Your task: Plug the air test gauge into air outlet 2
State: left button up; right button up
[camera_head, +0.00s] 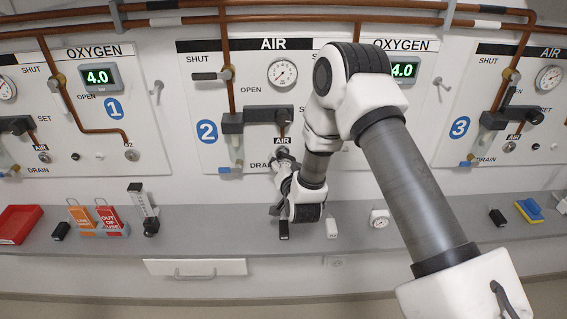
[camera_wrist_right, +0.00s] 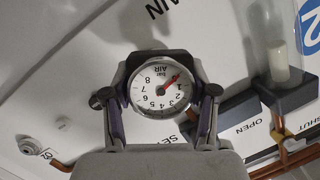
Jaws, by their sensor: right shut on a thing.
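The air test gauge (camera_wrist_right: 160,92) shows in the right wrist view as a round white dial marked AIR with a red needle, in a dark housing. My right gripper (camera_wrist_right: 156,98) is shut on it, a finger on each side. In the head view my right gripper (camera_head: 282,162) is at the lower part of AIR panel 2 (camera_head: 250,95), just under the small AIR label (camera_head: 283,140). Air outlet 2 is mostly hidden there by the gripper and gauge. I cannot tell whether the gauge touches the outlet. My left gripper is not in view.
The grey shelf (camera_head: 180,240) below carries a red tray (camera_head: 19,223), orange and red tags, a flowmeter (camera_head: 146,212) and another round gauge (camera_head: 379,218). Copper pipes (camera_head: 230,20) run along the top. Valve block 2 (camera_head: 233,123) is left of the gripper.

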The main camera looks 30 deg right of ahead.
jog(key=o, duration=1.6)
jog(key=shift+o, duration=0.2)
jog(key=v, duration=1.2)
jog(key=s+a+f+n+g+y+b, duration=0.2)
jog(key=s+a+f+n+g, duration=0.15)
jog(key=s+f, duration=0.6)
jog(key=s+a+f+n+g+y+b, duration=0.2)
jog(key=s+a+f+g, duration=0.15)
jog(key=f, duration=1.15)
jog(key=s+a+f+n+g+y, duration=0.1)
jog(key=s+f+n+g, duration=0.1)
jog(key=s+g, duration=0.2)
jog(key=s+a+f+n+g, duration=0.2)
jog(key=s+g, duration=0.1)
jog(key=s, duration=0.6)
jog(key=shift+s+f+g+y, duration=0.25)
jog(key=shift+f+g+y, duration=0.1)
jog(key=shift+g+y, duration=0.05)
